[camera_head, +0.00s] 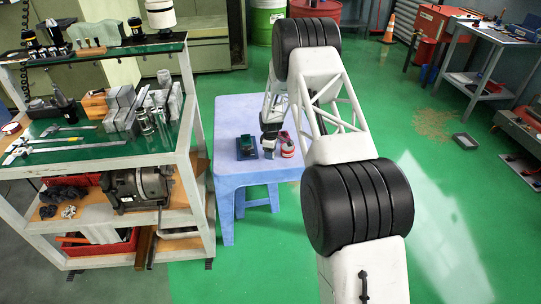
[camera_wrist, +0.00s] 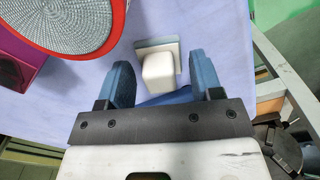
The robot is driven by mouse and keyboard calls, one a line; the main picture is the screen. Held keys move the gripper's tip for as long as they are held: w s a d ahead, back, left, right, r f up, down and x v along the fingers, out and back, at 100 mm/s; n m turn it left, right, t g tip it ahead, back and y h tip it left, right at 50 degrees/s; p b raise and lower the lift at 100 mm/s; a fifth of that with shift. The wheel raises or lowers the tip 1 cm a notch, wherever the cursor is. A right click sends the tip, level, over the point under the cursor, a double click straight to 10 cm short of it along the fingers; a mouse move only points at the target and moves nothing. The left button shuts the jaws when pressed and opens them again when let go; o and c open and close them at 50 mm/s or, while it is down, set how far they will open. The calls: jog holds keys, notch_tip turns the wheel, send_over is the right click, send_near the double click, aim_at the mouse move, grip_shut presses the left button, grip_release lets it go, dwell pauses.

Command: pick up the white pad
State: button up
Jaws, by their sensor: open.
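The white pad (camera_wrist: 158,72) shows in the wrist view as a pale block with rounded edges, in front of a flat grey-white piece. My gripper (camera_wrist: 160,62) is open, with one blue finger on each side of the pad. A gap shows between the pad and each finger, and I cannot tell how far below the fingertips it lies. In the head view my gripper (camera_head: 270,132) is low over the light blue table (camera_head: 232,108). I cannot make out the pad there.
A red round container (camera_wrist: 65,22) with a grey mesh top stands left of the fingers, beside a purple box (camera_wrist: 14,66). A dark green and blue object (camera_head: 247,148) is on the table. The loaded tool cart (camera_head: 180,158) stands close to the table's left.

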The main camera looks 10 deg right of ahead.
jog(key=shift+c, duration=0.4)
jog(key=c, duration=1)
jog(key=shift+r, duration=0.15)
jog(key=shift+r, duration=0.6)
jog(key=shift+s+r, duration=0.2)
jog(key=shift+r, duration=0.35)
jog(key=shift+s+r, duration=0.15)
jog(key=shift+r, duration=0.4)
jog(key=s+r, duration=0.1)
jog(key=s, duration=1.4)
jog(key=shift+s+d+r, duration=0.15)
jog(key=shift+d+r, duration=0.05)
jog(key=shift+d, duration=0.05)
